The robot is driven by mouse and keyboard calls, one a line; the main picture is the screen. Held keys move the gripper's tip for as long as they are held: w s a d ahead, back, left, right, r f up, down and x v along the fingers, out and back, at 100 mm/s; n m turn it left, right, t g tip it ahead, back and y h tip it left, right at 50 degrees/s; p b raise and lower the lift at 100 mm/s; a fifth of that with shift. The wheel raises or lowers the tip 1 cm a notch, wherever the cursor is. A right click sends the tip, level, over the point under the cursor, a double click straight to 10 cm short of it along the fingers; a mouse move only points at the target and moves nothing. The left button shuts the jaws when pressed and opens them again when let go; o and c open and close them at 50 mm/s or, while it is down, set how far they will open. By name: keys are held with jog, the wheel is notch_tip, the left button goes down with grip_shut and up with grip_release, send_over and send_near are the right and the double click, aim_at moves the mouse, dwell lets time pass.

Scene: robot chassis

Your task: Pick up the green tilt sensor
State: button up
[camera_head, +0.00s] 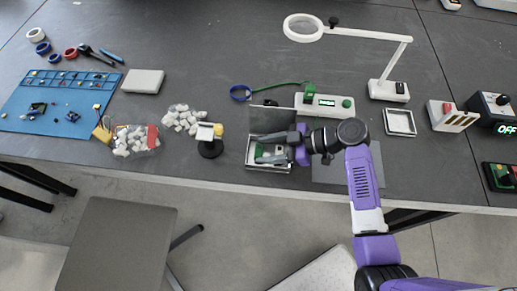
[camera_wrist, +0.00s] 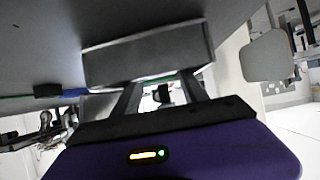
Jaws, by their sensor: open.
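A small green part (camera_head: 261,150), which looks like the green tilt sensor, lies inside an open grey metal box (camera_head: 269,169). My gripper (camera_head: 258,149) is open over the box, its two dark fingers on either side of the green part. I cannot tell whether the fingers touch it. In the wrist view, my gripper (camera_wrist: 161,88) has its fingers apart, with a small dark and white thing between them. A grey box wall (camera_wrist: 148,60) stands just beyond the fingertips. The green part does not show clearly there.
A white device with a green display (camera_head: 325,104) stands behind the box. A magnifier lamp (camera_head: 388,91) and a small white tray (camera_head: 400,122) are to the right. A small black stand (camera_head: 210,149) and bags of white pieces (camera_head: 183,119) are to the left.

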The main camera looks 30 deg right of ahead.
jog(key=shift+w+a+f, duration=0.2)
jog(key=shift+a+f, duration=0.05)
jog(key=shift+a, duration=0.05)
jog(key=c, duration=1)
